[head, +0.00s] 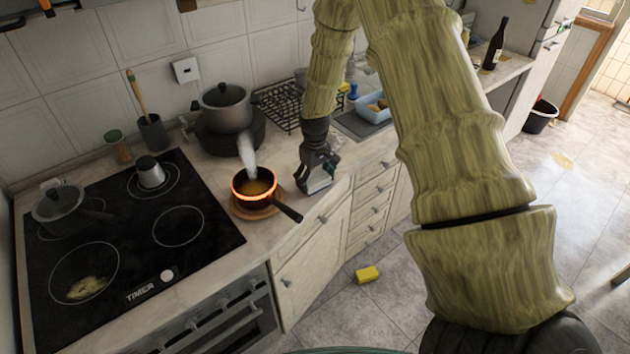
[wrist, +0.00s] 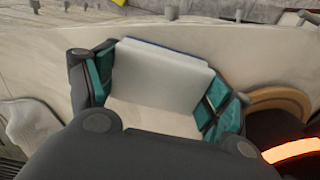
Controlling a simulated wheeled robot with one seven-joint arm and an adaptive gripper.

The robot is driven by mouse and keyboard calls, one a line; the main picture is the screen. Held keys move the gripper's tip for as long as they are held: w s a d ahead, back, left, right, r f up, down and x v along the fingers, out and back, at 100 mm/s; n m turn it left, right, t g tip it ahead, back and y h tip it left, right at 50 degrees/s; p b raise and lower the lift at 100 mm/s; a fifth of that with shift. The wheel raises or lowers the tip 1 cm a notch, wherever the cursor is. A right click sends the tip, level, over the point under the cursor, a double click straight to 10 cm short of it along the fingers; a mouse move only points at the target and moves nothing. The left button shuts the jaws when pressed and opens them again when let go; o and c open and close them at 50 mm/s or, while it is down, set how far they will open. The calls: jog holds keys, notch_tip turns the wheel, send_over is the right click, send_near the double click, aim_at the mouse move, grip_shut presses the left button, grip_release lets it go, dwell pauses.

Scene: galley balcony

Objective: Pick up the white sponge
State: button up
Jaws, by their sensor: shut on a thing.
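The white sponge (wrist: 160,75) is a pale block between the teal-padded fingers of my gripper (wrist: 158,92) in the wrist view. My gripper is shut on it, with one pad at each side. In the head view my gripper (head: 318,172) is low over the pale countertop, just right of the small pot. The sponge is mostly hidden by the fingers there. I cannot tell whether it still touches the counter.
A steaming small pot (head: 254,188) with a glowing rim stands on a round wooden board, close left of my gripper. A black hob (head: 130,225) lies further left. A wire rack (head: 285,103) and blue container (head: 373,107) are behind. A yellow sponge (head: 367,274) lies on the floor.

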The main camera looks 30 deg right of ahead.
aim_at(315, 178)
jog(key=shift+r+b, duration=1.7)
jog(key=shift+r, duration=3.3)
jog(key=shift+o, duration=1)
jog(key=c, duration=0.4)
jog(key=shift+o, duration=0.2)
